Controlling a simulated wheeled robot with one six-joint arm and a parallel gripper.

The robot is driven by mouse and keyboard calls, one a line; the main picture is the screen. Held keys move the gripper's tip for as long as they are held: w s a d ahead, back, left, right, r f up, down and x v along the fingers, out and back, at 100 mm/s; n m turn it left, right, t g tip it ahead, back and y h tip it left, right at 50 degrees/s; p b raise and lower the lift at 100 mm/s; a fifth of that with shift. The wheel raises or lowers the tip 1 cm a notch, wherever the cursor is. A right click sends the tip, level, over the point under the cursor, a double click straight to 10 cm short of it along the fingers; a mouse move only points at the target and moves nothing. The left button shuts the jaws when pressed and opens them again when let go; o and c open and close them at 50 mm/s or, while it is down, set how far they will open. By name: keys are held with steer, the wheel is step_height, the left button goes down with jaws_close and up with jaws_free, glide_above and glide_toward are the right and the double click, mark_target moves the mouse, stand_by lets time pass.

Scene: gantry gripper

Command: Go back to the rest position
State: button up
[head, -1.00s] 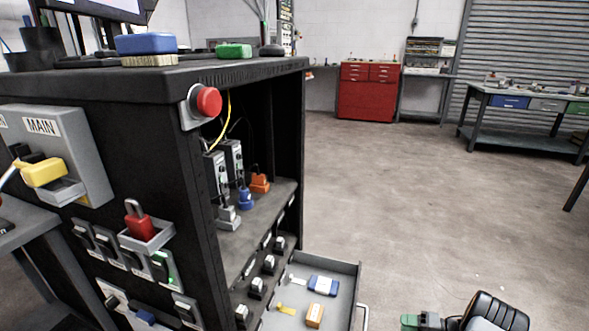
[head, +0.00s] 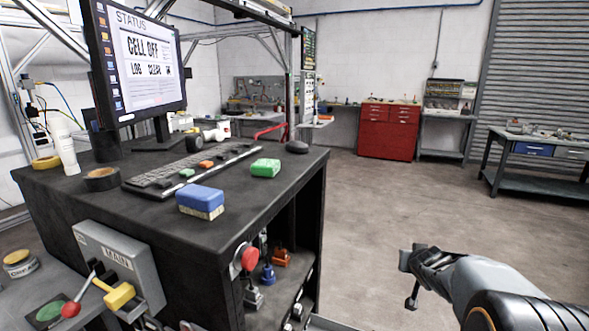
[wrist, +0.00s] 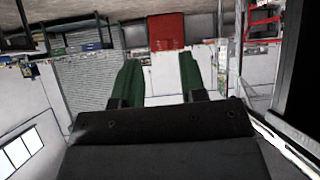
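My gripper (head: 409,277) is at the lower right of the head view, beside the black cabinet (head: 225,235) and above open floor, touching nothing that I can see. In the wrist view its two green fingers (wrist: 159,62) stand apart with nothing between them. The wrist picture is upside down, with the room and the red tool chest beyond the fingers.
The floor (head: 390,205) right of the cabinet is clear.

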steer(key=s+a+r+n+g+y+p, duration=0.1)
steer(key=s+a+r+g+p, duration=0.1)
steer(key=s, duration=0.6)
steer(key=s+a+r+n+g+y+p, duration=0.1)
steer(key=s+a+r+g+p, duration=0.1)
steer(key=s+a+r+p, duration=0.3)
steer(key=s+a+r+n+g+y+p, duration=0.1)
steer(key=s+a+r+g+p, duration=0.1)
steer(key=s+a, duration=0.7)
step_height(320, 180, up, 3)
steer(key=s+p, duration=0.1)
steer(key=s, duration=0.1)
steer(key=shift+s+a+f+g+y, duration=0.15)
steer(key=shift+s+a+g+y, duration=0.15)
steer(key=shift+s+a+g, duration=0.1)
steer(key=shift+d, duration=0.1)
